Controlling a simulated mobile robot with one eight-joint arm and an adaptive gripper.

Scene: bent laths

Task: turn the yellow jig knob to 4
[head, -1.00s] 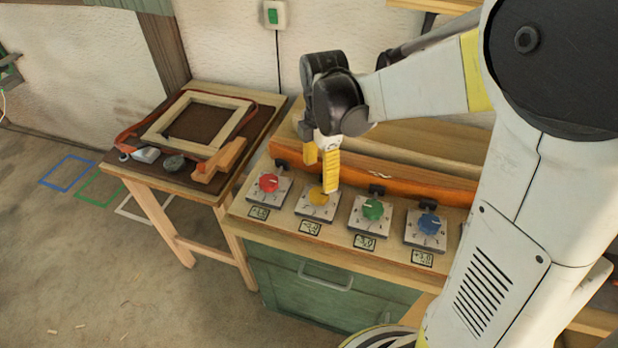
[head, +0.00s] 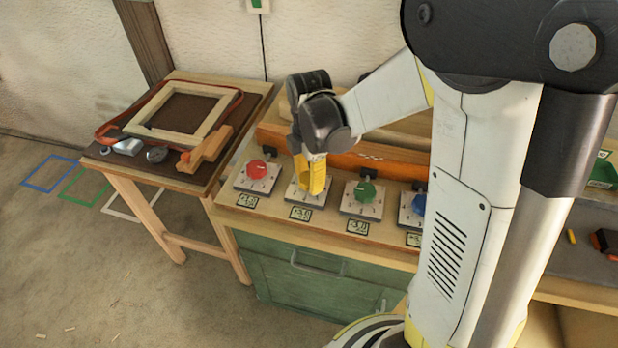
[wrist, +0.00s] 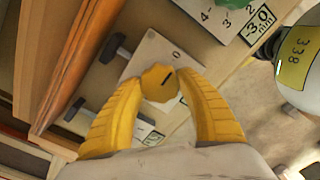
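The yellow jig knob (wrist: 158,84) sits on a pale square plate (wrist: 152,52) with a dark pointer line on its top. A 0 mark shows on the plate beyond it; the rest of its scale is mostly hidden by my fingers. My gripper (wrist: 161,86) has its two yellow fingers on opposite sides of the knob, with no clear gap between fingertips and knob. In the head view my gripper (head: 309,188) reaches down onto the second plate from the left and hides the knob.
A red knob (head: 257,169) is left of my gripper; a green knob (head: 364,190) and a blue knob (head: 419,204) are to its right. An orange rail (head: 375,164) runs behind them. A side table with a wooden frame (head: 222,115) stands at left.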

